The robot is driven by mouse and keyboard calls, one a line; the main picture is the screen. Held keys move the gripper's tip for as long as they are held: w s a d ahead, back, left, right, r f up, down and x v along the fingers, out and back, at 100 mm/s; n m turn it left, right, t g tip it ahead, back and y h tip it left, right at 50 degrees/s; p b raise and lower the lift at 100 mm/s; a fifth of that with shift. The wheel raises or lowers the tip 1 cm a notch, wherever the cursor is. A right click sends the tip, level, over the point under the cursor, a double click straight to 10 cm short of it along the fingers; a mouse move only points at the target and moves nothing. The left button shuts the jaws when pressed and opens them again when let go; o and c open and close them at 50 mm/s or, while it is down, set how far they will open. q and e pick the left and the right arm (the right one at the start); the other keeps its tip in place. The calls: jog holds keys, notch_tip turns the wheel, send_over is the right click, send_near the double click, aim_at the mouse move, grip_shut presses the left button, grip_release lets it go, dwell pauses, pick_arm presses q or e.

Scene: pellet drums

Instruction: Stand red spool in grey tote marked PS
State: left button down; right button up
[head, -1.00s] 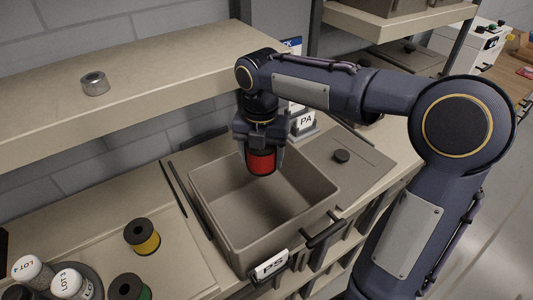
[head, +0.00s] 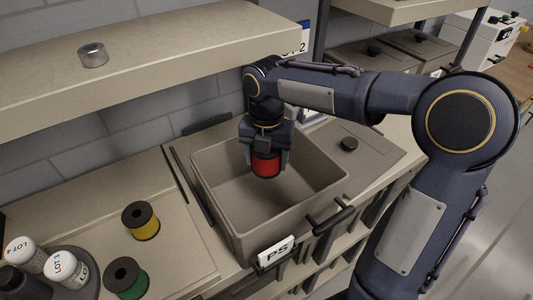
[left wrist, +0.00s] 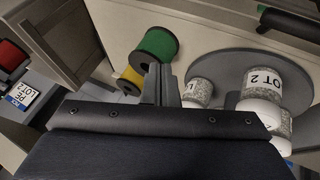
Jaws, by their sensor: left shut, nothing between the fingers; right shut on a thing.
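The red spool (head: 266,164) is upright in my right gripper (head: 266,152), whose fingers are shut on its sides. It hangs over the opening of the grey tote (head: 222,215), nearer the back wall. I cannot tell exactly how far its lower end is below the rim. The tote is otherwise empty where I can see in, and its front carries a white card reading PS (head: 277,252). My left gripper (left wrist: 160,85) is shut and empty in the left wrist view, near the green spool; it is not in the head view.
A yellow spool (head: 141,221) and a green spool (head: 127,278) stand left of the tote. Jars marked LOT (head: 66,270) stand on a round grey tray. A metal ring (head: 93,55) lies on the upper shelf. A lidded tote (head: 365,150) adjoins on the right.

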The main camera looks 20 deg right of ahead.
jog(key=b, duration=0.7)
send_over(266, 204)
notch_tip(266, 204, down, 10)
jog(key=shift+d+f, duration=0.1)
jog(key=shift+f, duration=0.15)
jog(key=shift+w+f, duration=0.1)
jog(key=shift+f, duration=0.75)
jog(key=shift+f, duration=0.2)
dwell(0.3)
jog(key=shift+f, duration=0.2)
dwell(0.3)
jog(key=shift+f+b, duration=0.65)
jog(key=shift+f, duration=0.2)
jog(key=shift+f, duration=0.1)
jog(key=o, duration=1.1)
jog(key=shift+o, duration=0.2)
